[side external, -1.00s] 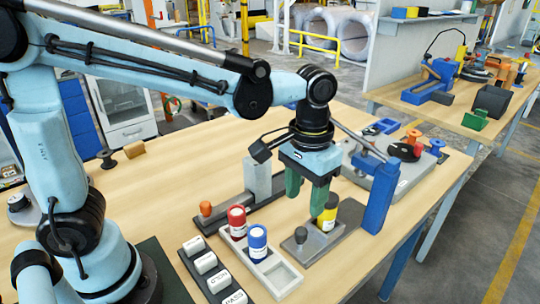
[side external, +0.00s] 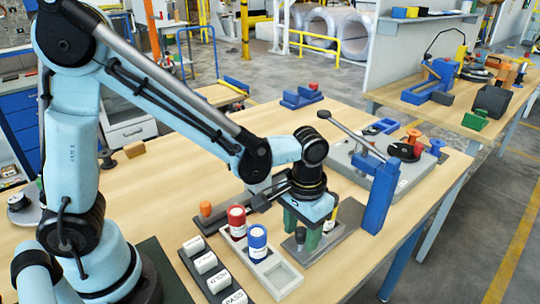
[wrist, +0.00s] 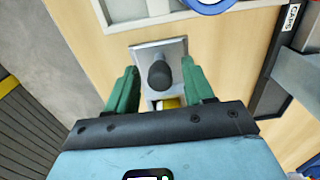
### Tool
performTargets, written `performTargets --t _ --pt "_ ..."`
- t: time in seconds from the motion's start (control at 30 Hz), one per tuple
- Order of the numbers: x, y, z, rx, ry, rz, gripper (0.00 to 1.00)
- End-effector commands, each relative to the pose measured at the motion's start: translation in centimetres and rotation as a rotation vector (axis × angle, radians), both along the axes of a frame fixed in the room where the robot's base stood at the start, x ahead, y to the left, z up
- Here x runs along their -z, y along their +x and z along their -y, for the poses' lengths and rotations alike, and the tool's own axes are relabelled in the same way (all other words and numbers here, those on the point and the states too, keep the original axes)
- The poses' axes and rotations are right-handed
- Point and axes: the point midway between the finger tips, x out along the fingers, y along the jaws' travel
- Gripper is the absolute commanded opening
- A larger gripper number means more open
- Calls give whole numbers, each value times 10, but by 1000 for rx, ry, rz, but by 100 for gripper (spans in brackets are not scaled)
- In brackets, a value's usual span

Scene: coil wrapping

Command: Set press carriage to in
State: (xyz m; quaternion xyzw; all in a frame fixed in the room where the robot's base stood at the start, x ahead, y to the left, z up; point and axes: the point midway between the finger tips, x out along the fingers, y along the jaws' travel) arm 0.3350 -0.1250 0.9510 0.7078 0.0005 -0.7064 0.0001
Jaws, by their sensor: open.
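The press carriage (side external: 323,250) is a grey plate on a track with a dark round knob (side external: 300,235) at its near end. A yellow-and-black container (side external: 335,212) stands farther along it, partly hidden by my gripper. The blue press post (side external: 380,195) with a long lever (side external: 342,128) rises at the right. My gripper (side external: 302,243) is open and low over the carriage, its green fingers on both sides of the knob. In the wrist view the knob (wrist: 160,75) sits between the fingers (wrist: 159,68), with gaps visible. Whether the fingers touch the plate is hidden.
A dark rack of white labelled blocks (side external: 207,263) is farther left. A grey base plate (side external: 408,175) with a red spool lies behind the press.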

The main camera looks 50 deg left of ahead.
Motion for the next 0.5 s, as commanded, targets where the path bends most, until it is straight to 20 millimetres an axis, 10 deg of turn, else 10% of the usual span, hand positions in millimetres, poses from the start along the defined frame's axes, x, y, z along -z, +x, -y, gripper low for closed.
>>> performTargets --t 0.1,0.5 --pt "0 0 0 0 0 0 53" --pt "0 0 0 0 0 0 0"
